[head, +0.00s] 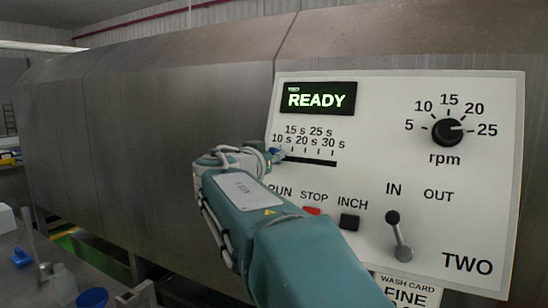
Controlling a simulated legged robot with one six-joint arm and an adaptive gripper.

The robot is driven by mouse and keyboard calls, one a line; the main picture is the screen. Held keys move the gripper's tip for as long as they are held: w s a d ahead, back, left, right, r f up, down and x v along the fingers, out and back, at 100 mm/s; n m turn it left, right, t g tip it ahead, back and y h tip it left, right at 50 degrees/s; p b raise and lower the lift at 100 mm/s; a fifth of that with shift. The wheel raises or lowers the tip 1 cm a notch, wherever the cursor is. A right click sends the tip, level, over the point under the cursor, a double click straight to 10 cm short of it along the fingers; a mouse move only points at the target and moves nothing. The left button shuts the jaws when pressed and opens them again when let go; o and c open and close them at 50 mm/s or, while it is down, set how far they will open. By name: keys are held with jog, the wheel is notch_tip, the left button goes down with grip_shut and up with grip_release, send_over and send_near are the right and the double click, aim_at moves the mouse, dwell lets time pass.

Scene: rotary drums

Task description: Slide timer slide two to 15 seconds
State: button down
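The white control panel (472,195) marked TWO is on the right side of the head view. Its timer slide is a dark horizontal slot (315,161) under a scale from 10 s to 30 s. A small blue piece (275,151) shows at the slot's left end, near the 10 s mark; it appears to be the slide's knob, partly hidden by my gripper. My gripper (262,157) is at that left end, close to or touching the blue piece; I cannot tell which. Its fingers are largely hidden, so I cannot tell its opening.
The display (318,99) reads READY. A red STOP button (312,211), black INCH button (349,221), lever (398,235) and rpm knob (447,131) share the panel. My arm covers the area below RUN. A bench (60,255) with bottles stands lower left.

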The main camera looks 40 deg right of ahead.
aim_at(292, 154)
jog(key=shift+s, duration=0.1)
jog(key=shift+s+d, duration=0.3)
jog(key=shift+s, duration=0.35)
jog(key=shift+s+d, duration=0.25)
jog(key=shift+s, duration=0.35)
jog(key=c, duration=0.6)
grip_release()
jog(key=v, duration=1.2)
jog(key=shift+f, duration=0.1)
